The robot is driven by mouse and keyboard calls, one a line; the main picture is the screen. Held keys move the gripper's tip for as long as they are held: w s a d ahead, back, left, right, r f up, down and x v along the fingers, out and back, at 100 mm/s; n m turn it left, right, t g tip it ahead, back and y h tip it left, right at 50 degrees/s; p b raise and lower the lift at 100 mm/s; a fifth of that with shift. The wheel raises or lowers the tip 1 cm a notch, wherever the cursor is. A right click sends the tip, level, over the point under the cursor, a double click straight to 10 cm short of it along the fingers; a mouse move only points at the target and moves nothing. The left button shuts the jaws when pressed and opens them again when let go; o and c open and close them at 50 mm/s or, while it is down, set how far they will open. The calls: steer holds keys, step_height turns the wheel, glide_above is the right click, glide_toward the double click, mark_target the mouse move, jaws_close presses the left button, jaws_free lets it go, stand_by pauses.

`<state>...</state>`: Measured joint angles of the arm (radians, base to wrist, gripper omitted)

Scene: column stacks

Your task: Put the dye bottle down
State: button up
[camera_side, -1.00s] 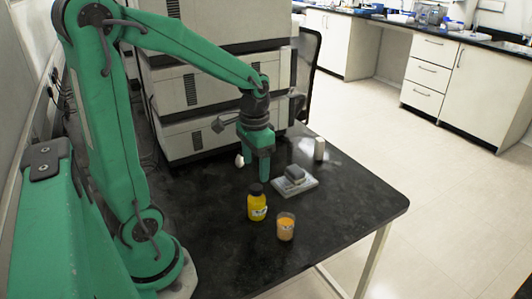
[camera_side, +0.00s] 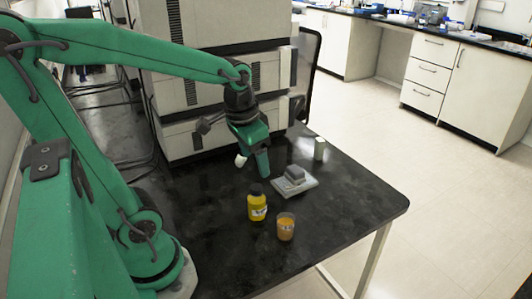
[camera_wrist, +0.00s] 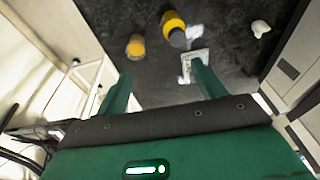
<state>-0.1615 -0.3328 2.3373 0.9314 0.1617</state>
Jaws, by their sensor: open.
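The yellow dye bottle (camera_side: 257,206) with a black cap stands upright on the black table (camera_side: 345,215), left of a beaker of orange liquid. In the wrist view the bottle (camera_wrist: 172,22) shows beyond my fingers, its dark cap toward the camera. My gripper (camera_side: 261,168) is open and empty, behind and above the bottle and apart from it. In the wrist view the gripper's two fingers (camera_wrist: 161,72) are spread wide with nothing between them.
The orange beaker (camera_side: 285,228) stands close to the bottle. A white cylinder (camera_side: 319,148) stands behind, and a small white object (camera_side: 240,160) lies left of my gripper. Stacked pale instruments (camera_side: 190,95) block the back.

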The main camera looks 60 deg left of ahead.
steer(key=s+d+r+t, duration=0.3)
steer(key=s+d+r, duration=0.1)
steer(key=s, duration=0.1)
steer(key=shift+d, duration=0.25)
